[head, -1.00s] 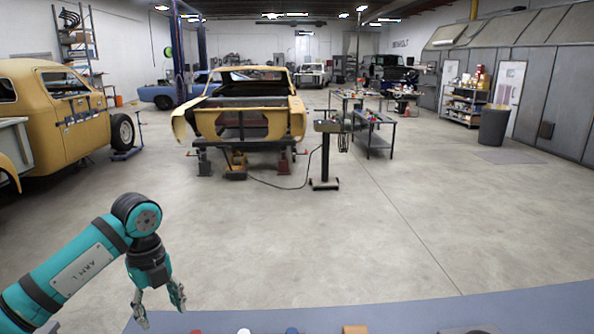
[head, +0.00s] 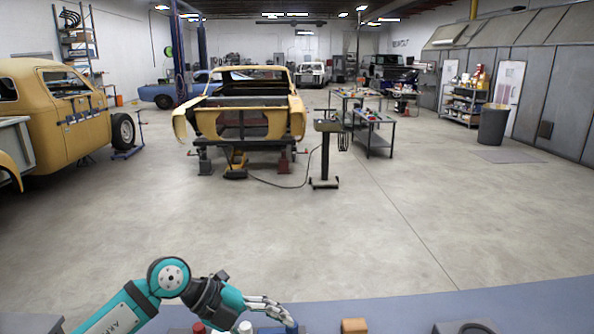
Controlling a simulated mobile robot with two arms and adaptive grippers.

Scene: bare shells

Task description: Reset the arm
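My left arm comes in from the bottom left, turquoise and dark grey. My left gripper (head: 284,314) points right and slightly down, low over the near edge of the blue-grey table (head: 420,312). Its fingers are seen from the side and overlap, so I cannot tell how far apart they are. Its tips are close to a blue object (head: 291,329); I cannot tell whether they touch it. My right arm and gripper are not in view.
Cut off by the bottom edge are a red object (head: 197,328), a white one (head: 245,327), an orange-brown block (head: 354,325) and a dark grey item (head: 466,327). Beyond the table is open concrete floor (head: 330,240), with a yellow car shell (head: 245,122) further back.

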